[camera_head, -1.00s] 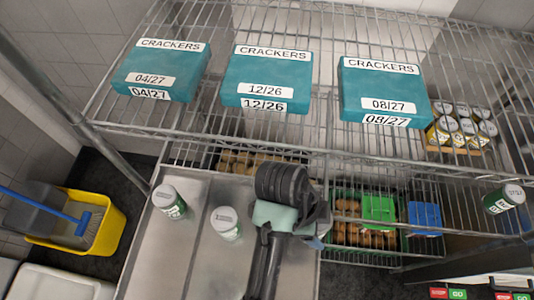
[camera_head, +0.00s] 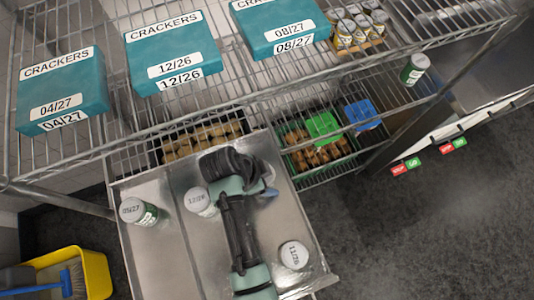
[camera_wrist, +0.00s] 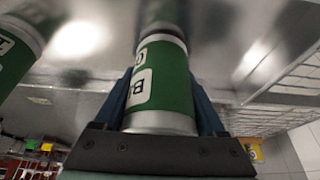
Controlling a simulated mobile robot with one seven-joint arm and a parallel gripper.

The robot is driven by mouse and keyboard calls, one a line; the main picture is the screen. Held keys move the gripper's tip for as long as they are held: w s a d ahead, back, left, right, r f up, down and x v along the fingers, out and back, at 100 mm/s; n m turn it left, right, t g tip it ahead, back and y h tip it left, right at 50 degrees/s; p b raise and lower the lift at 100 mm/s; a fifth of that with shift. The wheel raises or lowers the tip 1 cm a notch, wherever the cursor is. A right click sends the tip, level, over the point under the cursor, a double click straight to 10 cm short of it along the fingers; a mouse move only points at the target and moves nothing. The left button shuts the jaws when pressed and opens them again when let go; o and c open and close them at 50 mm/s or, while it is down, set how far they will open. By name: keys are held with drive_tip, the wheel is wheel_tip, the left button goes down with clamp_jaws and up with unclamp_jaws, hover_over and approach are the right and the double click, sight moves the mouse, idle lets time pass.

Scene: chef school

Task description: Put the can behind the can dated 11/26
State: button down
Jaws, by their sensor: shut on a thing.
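In the wrist view my gripper (camera_wrist: 162,98) is shut on a green can (camera_wrist: 180,80) with a white label and silver rims. The held can is close to the shiny tray, which mirrors it. In the head view my gripper (camera_head: 267,191) is over the cart and hides the held can. The can dated 11/26 (camera_head: 294,254) stands on the cart to the right of my arm, nearer the front edge. Another green can (camera_wrist: 14,52) shows at the wrist view's left edge; its date is not readable there.
Cans dated 05/27 (camera_head: 138,211) and 12/26 (camera_head: 199,202) stand on the cart (camera_head: 165,255), left of my arm. The wire shelf behind holds teal cracker boxes (camera_head: 62,92), several small cans (camera_head: 356,30) and a lone green can (camera_head: 414,68). The cart's right part is mostly bare.

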drive_tip(key=shift+f, duration=0.2)
drive_tip(key=shift+f, duration=0.15)
unclamp_jaws()
drive_tip(key=shift+r, duration=0.25)
drive_tip(key=b+v, duration=0.1)
drive_tip(key=v, duration=1.1)
drive_tip(key=shift+f, duration=0.1)
